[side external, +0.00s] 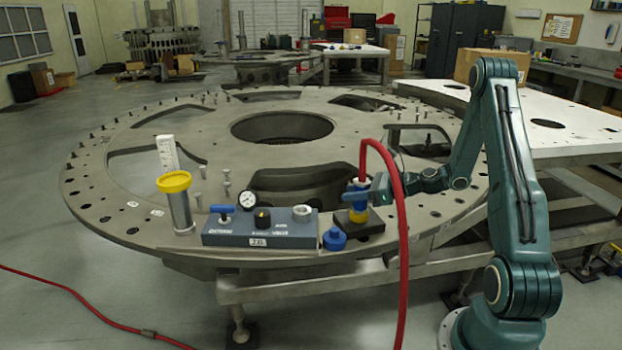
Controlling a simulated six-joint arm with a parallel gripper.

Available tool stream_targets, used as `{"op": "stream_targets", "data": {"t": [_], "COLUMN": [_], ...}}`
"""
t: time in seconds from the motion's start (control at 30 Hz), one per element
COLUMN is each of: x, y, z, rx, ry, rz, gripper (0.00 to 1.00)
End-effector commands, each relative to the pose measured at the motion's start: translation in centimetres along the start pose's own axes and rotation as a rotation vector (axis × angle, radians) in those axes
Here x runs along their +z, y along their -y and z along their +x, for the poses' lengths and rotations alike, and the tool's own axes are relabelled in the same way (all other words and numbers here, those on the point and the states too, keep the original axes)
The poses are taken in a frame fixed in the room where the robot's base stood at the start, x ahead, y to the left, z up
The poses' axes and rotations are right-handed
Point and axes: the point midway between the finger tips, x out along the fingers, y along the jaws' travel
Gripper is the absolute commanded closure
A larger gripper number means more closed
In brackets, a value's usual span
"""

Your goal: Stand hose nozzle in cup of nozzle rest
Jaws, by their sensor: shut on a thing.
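The hose nozzle (358,191) is blue, with a red hose (401,230) arching up from its top and down past the plate's front edge. My gripper (358,193) is shut on it, coming from the right, and the nozzle looks about upright. Directly below is a dark block (368,226) on the plate's front rim, with a yellow band (358,214) between block and nozzle. I cannot tell whether the nozzle touches the block. A grey upright cylinder with a yellow rim (174,182) stands at the left. The picture does not settle which of these is the rest's cup.
A grey-blue valve box (260,229) with a gauge (247,200) and knobs stands between cylinder and block. A blue cap (334,239) sits just left of the block. The turret plate (215,125) has large openings and several upright pins. A white scaled strip (167,153) stands behind the cylinder.

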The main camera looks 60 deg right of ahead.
Motion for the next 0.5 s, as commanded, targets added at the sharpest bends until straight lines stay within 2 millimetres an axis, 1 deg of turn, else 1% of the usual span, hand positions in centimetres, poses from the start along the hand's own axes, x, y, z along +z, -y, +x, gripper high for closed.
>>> {"op": "stream_targets", "data": {"t": [0.23,0.27,0.3,0.37,0.4,0.5], "x": [-0.10,-0.11,-0.12,-0.11,-0.11,-0.10], "y": [0.00,0.00,0.00,0.00,0.00,-0.01], "z": [0.03,0.03,0.03,0.03,0.03,0.03], "rx": [0.000,0.000,0.000,0.000,0.000,0.000], "ry": [-0.001,-0.002,-0.002,-0.002,-0.002,-0.002], "rz": [0.000,0.000,0.000,0.000,0.000,0.000], "gripper": [0.98,0.64,0.56,0.44,0.43,0.43]}}
